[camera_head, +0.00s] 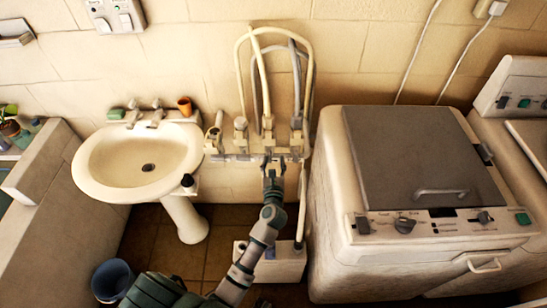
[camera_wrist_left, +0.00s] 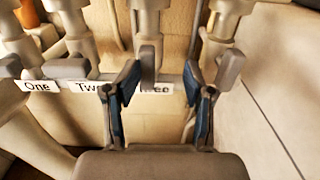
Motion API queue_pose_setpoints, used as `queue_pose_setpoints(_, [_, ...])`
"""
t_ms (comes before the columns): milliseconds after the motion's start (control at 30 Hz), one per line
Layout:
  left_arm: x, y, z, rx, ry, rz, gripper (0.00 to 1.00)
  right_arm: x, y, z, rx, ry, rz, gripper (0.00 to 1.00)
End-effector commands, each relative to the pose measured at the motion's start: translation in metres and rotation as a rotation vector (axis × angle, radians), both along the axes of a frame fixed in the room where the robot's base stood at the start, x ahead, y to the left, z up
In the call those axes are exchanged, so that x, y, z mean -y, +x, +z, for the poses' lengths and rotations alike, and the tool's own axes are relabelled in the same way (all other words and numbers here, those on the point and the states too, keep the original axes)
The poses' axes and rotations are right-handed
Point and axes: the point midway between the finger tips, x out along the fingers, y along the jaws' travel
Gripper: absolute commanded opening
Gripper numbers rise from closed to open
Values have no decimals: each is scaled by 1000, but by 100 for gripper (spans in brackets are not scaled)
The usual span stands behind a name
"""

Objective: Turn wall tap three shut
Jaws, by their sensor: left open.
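Wall tap three (camera_head: 267,125) is a pale tap with a hose, in the row of wall taps between the basin and the washing machine. Its grey lever (camera_wrist_left: 148,62) points down toward the label "Three" (camera_wrist_left: 158,89) in the left wrist view. My left gripper (camera_head: 273,161) is in front of this tap. In the left wrist view the gripper (camera_wrist_left: 162,82) is open, one finger on each side of the lever, with gaps showing. The left finger partly covers the labels. My right gripper is not in view.
Tap two (camera_wrist_left: 75,62) and tap one (camera_wrist_left: 10,65) are close on the left; another tap (camera_wrist_left: 230,62) is close on the right. Hoses (camera_head: 309,75) loop above. A washing machine (camera_head: 330,220) stands right, a washbasin (camera_head: 105,170) left, and a blue bucket (camera_head: 112,278) on the floor.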

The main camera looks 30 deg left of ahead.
Motion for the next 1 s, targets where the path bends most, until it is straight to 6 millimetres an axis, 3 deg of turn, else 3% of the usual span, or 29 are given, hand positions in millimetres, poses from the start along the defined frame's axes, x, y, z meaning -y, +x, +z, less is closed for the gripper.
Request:
queue_pose_setpoints(200, [-15,20,0,5,-5,-4,43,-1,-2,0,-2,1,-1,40])
queue_pose_setpoints(500, [-7,21,2,3,3,-3,42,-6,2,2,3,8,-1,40])
queue_pose_setpoints(667, [-3,21,3,5,3,-7,4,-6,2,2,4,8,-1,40])
queue_pose_setpoints(1000, [-5,22,3,9,0,-13,0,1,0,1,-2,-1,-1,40])
